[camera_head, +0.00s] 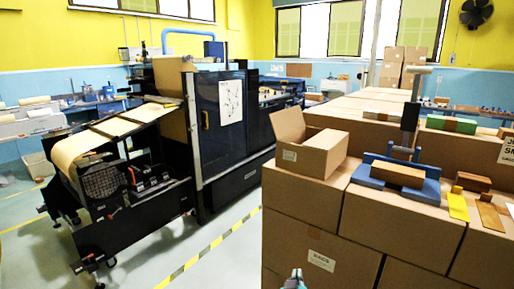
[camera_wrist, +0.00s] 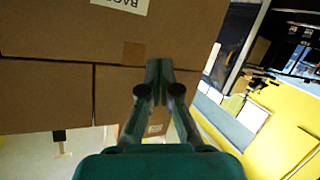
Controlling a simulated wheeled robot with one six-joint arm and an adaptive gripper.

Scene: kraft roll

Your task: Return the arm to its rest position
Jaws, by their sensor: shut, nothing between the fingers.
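My gripper (camera_wrist: 159,72) is shut and empty in the wrist view, with its two dark green fingers together in front of a brown cardboard box. In the head view only the tip of my gripper (camera_head: 295,275) shows at the bottom edge, in front of the near face of the stacked cardboard boxes (camera_head: 320,232). Most of my arm is out of view. I cannot tell whether the fingertips touch the box.
On the stack stand an open carton (camera_head: 310,150), a blue press-like tool (camera_head: 430,188) with a brown block, and yellow (camera_head: 458,206) and brown pieces. A dark machine (camera_head: 222,130) with a paper roll stands left.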

